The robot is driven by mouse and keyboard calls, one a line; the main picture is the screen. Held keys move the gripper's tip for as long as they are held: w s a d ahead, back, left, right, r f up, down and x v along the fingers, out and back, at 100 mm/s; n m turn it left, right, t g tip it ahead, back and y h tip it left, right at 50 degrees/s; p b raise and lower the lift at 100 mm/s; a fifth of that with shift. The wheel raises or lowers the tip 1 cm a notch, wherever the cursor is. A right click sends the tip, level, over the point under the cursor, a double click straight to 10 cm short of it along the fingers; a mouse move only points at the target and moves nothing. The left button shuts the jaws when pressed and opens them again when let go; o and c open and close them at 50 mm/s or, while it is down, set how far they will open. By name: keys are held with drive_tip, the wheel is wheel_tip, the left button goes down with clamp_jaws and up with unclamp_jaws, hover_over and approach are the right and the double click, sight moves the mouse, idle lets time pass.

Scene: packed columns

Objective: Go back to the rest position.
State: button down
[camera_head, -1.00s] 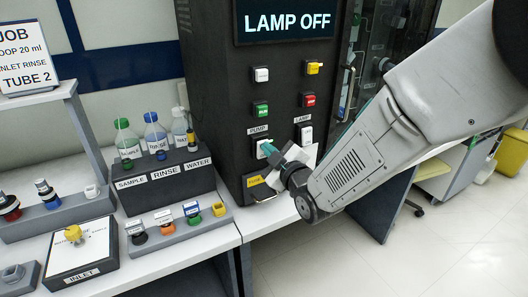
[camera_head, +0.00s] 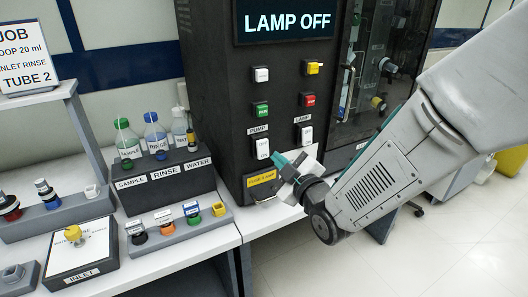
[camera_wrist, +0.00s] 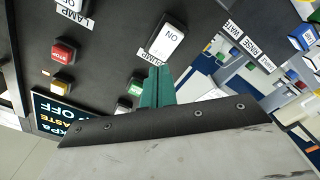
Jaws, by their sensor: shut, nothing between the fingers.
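My gripper (camera_head: 276,158) is shut and empty, with its teal fingertips just in front of the dark machine, below and right of the white PUMP switch (camera_head: 262,149). The fingertips appear apart from the switch. In the wrist view the shut teal fingers (camera_wrist: 156,88) point towards the panel, and the PUMP switch (camera_wrist: 169,35), marked ON, lies beyond them. The white LAMP switch (camera_head: 305,134) is to the right in the head view. The screen (camera_head: 287,22) reads LAMP OFF. My arm reaches in from the right.
The dark machine (camera_head: 215,85) stands directly ahead of my gripper. Left of it are bottles on a labelled stand (camera_head: 165,180), a rack of coloured caps (camera_head: 180,231) and an INLET box (camera_head: 80,262). Floor (camera_head: 380,265) is open at the lower right.

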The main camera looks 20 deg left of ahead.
drive_tip(key=shift+s+d, duration=0.45)
drive_tip(key=shift+d, duration=0.05)
wheel_tip(320, 180, down, 9)
drive_tip(key=s+d+m+g+h, duration=0.1)
drive_tip(key=d+m+g+h, duration=0.2)
drive_tip(key=h, duration=0.1)
drive_tip(key=s+d+m+g+h, duration=0.3)
drive_tip(key=d+m+h, duration=0.15)
drive_tip(key=d, duration=0.65)
drive_tip(key=s+d+r+m+g+h, duration=0.1)
drive_tip(key=s+d+r+m, duration=0.2)
drive_tip(key=d, duration=0.6)
drive_tip(key=s+d+r+m+g+h, duration=0.1)
drive_tip(key=s+d+r+m+h, duration=0.1)
drive_tip(key=s+d+r+m, duration=0.2)
drive_tip(key=s+d+r+m+g+h, duration=0.2)
drive_tip(key=s+d+r+m, duration=0.2)
drive_tip(key=s+d+r, duration=0.5)
drive_tip(key=shift+s+d, duration=2.25)
drive_tip(key=shift+d, duration=1.25)
